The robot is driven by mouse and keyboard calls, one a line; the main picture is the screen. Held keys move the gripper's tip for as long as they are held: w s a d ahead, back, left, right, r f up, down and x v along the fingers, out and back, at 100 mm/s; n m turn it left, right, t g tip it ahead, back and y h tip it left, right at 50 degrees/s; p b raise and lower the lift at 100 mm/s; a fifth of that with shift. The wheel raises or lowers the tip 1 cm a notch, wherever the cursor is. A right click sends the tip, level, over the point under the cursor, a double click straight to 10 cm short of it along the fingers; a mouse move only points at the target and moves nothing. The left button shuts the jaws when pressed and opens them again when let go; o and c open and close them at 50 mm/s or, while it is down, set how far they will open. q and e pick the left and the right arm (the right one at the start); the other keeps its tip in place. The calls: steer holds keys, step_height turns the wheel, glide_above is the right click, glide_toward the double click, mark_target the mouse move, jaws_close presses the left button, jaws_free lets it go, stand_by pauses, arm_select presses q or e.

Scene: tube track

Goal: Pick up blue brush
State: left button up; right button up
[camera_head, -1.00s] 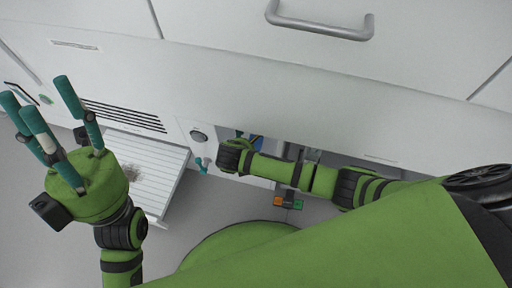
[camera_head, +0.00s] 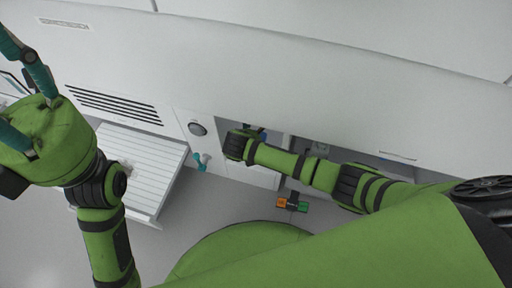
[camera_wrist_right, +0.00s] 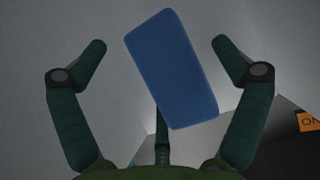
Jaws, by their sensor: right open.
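The blue brush shows as a plain blue block (camera_wrist_right: 173,68) in the right wrist view, tilted and between the spread fingers of my right gripper (camera_wrist_right: 158,45). The side fingers are open, with visible gaps to the block. A third finger is partly hidden behind its lower end. In the head view only a small blue patch (camera_head: 262,134) shows beside my right wrist, inside a dark opening in the white wall. The right gripper itself is mostly hidden there. My left gripper (camera_head: 20,92) is at the upper left, fingers spread, partly cut off by the picture edge, holding nothing visible.
A white slatted tray (camera_head: 140,160) juts out at the left below a vent grille (camera_head: 115,104). A round dial (camera_head: 197,128) is left of the opening. A small teal part (camera_head: 200,161) sits below it. An orange and green piece (camera_head: 292,203) is below my right forearm.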

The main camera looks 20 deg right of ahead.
steer(key=c, duration=1.3)
steer(key=shift+r+p, duration=0.1)
steer(key=shift+p, duration=0.2)
